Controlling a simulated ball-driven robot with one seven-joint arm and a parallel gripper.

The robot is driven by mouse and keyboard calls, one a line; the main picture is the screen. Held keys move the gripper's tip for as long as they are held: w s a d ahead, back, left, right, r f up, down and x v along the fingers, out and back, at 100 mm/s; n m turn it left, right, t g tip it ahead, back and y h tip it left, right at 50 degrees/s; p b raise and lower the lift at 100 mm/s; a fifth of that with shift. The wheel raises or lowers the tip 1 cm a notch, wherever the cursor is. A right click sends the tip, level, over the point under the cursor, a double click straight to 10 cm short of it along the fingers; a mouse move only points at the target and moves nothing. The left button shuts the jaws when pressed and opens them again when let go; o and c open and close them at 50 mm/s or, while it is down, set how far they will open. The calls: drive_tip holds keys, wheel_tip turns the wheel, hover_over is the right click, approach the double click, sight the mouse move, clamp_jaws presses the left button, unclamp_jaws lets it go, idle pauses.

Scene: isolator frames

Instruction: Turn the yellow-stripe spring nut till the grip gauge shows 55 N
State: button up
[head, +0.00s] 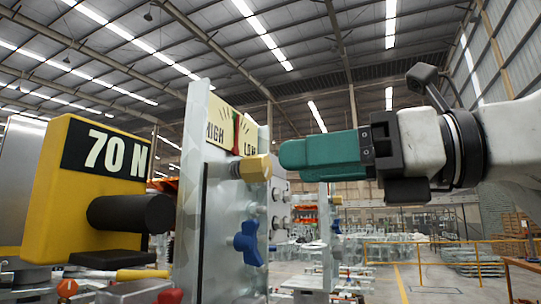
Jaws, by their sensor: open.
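The grip gauge (65,190) is a yellow box at the left, and its black display reads 70 N. A black cylindrical grip (130,213) sticks out below the display. A yellow nut (256,168) sits on the upright metal plate (190,200), under a dial (222,122) marked HIGH and LOW with a red needle near its middle. I take it as the spring nut; no separate stripe is clear. My gripper (285,155), with teal fingers, points left at the nut, its tips just right of it. It is open; contact cannot be told, and the fingers overlap in this side view.
A blue star knob (250,243) sits on the plate below the nut. Red and yellow tool parts (140,274) lie at the lower left. Yellow railings (450,250) stand far back at the right.

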sight(268, 167)
drive_tip(key=shift+p+x, duration=0.6)
drive_tip(key=shift+x, duration=1.95)
drive_tip(key=shift+c, duration=0.3)
clamp_jaws()
drive_tip(key=shift+n, duration=0.3)
drive_tip(key=n+b, duration=0.2)
drive_tip(key=n, duration=0.1)
drive_tip(key=shift+f+n, duration=0.1)
drive_tip(key=shift+n, duration=0.3)
drive_tip(key=shift+n+b, duration=0.65)
drive_tip(key=shift+n, duration=1.55)
